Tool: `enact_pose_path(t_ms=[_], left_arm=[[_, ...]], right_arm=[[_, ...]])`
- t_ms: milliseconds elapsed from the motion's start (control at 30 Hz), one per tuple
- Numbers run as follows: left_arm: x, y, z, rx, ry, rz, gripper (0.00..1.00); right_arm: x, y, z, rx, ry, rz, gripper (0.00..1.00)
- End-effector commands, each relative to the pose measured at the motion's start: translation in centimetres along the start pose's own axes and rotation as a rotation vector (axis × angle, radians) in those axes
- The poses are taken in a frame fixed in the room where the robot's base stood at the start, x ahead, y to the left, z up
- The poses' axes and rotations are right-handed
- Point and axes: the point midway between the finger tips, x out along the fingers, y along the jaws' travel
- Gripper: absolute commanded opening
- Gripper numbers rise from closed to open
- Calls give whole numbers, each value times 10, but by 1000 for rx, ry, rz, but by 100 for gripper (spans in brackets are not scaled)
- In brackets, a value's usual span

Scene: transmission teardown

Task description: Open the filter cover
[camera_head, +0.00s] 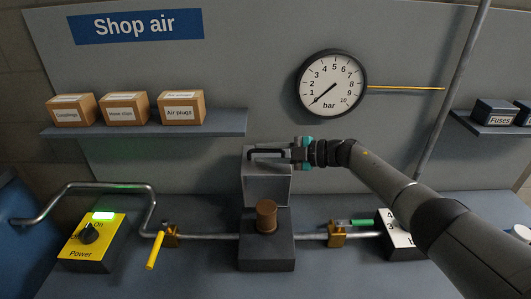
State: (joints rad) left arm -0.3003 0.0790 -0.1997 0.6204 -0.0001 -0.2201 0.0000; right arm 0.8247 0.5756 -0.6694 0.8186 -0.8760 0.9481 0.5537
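The filter cover (267,185) is a light grey box shape standing up behind the filter housing, with a black bar handle (265,153) near its top. The dark filter housing (267,251) sits on the bench in the pipe line. A brown cylindrical filter (266,217) stands exposed on top of it. My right gripper (295,152), with teal parts, comes in from the right and is at the right end of the handle. Its fingertips overlap the handle, so I cannot tell whether they grip it. My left gripper is out of view.
A yellow power box (92,247) with a lit green display is at left. A yellow-handled valve (155,250) and a green-handled valve (355,222) flank the housing. A pressure gauge (331,83) hangs behind. A shelf (150,129) holds cardboard boxes.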

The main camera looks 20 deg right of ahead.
Motion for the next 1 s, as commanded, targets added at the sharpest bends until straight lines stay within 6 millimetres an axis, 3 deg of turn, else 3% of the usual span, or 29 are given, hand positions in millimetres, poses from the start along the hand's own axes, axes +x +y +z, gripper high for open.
enact_pose_path(t_ms=[367, 1000], left_arm=[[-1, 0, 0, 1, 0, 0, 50], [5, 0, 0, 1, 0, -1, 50]], right_arm=[[-11, -1, 1, 1, -1, -1, 27], [-134, -1, 1, 0, -2, -2, 27]])
